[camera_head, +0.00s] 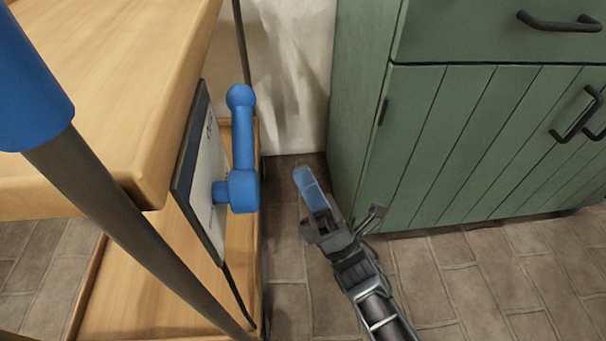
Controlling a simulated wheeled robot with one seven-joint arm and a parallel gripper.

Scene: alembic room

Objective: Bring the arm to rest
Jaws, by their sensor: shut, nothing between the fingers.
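My gripper (309,186) is in the middle of the view, at the end of my dark arm, which comes in from the lower right. Its blue-tipped fingers are shut with nothing between them. They point up and slightly left in the picture, over the gap between a wooden cart and a green cabinet. The gripper appears apart from both. Most of my arm is outside the view.
A wooden cart (112,85) stands at left, with a white panel (205,195) and a blue lever handle (243,140) on its side. A green cabinet (440,150) with black handles stands at right. Brick-patterned floor (480,285) is clear at lower right.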

